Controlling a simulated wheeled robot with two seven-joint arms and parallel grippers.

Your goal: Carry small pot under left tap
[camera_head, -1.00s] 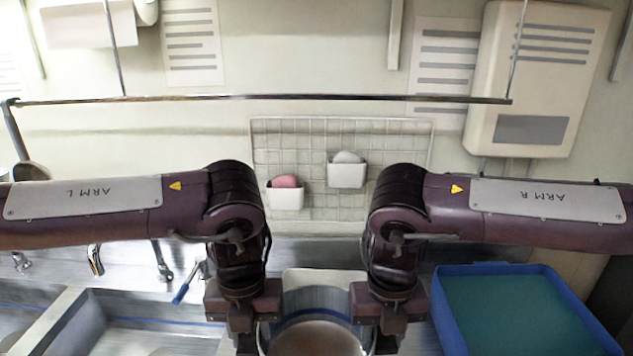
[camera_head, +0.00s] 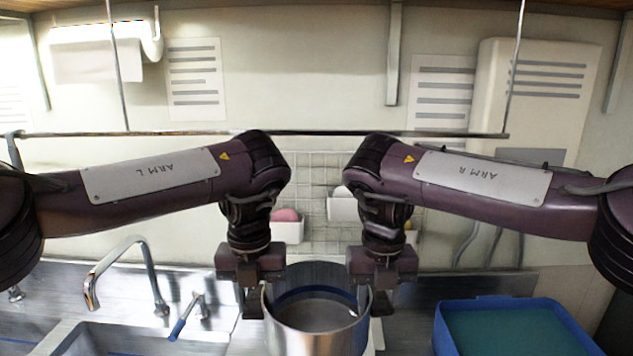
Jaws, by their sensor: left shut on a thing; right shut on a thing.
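The small pot (camera_head: 318,341) is a steel pot with a blue band inside, at the bottom middle of the head view. My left gripper (camera_head: 262,309) is shut on its left rim and my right gripper (camera_head: 366,306) is shut on its right side. The pot is upright between them, and its lower part is cut off by the picture edge. The left tap (camera_head: 148,262) is a curved chrome spout to the left of the pot, apart from it. It stands over a steel sink (camera_head: 75,338).
A blue-handled lever (camera_head: 186,317) stands between the tap and my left gripper. A blue tray (camera_head: 515,303) with a teal inside lies at the right. Wall holders (camera_head: 288,230) hang behind my arms, below a metal rail (camera_head: 320,133).

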